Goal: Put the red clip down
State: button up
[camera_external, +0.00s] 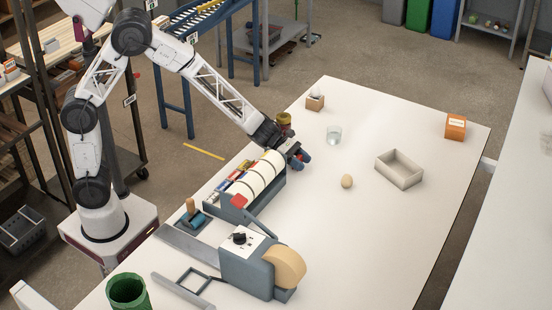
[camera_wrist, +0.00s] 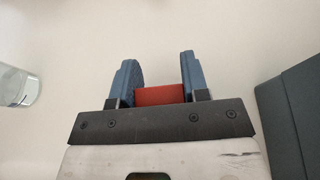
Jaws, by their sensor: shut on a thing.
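In the wrist view a red piece, the red clip (camera_wrist: 160,95), sits between the two blue fingers of my gripper (camera_wrist: 160,75). My gripper is shut on it. The surface beyond the fingers is plain white table. In the external view my gripper (camera_external: 303,160) is over the white table (camera_external: 350,230), at the far end of the grey holder with white rolls (camera_external: 262,178). The clip cannot be made out there. I cannot tell how high it is above the table.
A clear glass (camera_external: 334,135) stands near my gripper. Further right are a grey tray (camera_external: 399,169), an egg-like object (camera_external: 347,181) and an orange box (camera_external: 456,126). A small brown box (camera_external: 315,101) stands at the back. The table's middle front is clear.

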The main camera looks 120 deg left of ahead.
jog(key=shift+f, duration=0.15)
jog(key=o, duration=0.9)
jog(key=shift+s+r, duration=0.35)
jog(key=shift+v, duration=5.6)
jog(key=shift+w, duration=0.1)
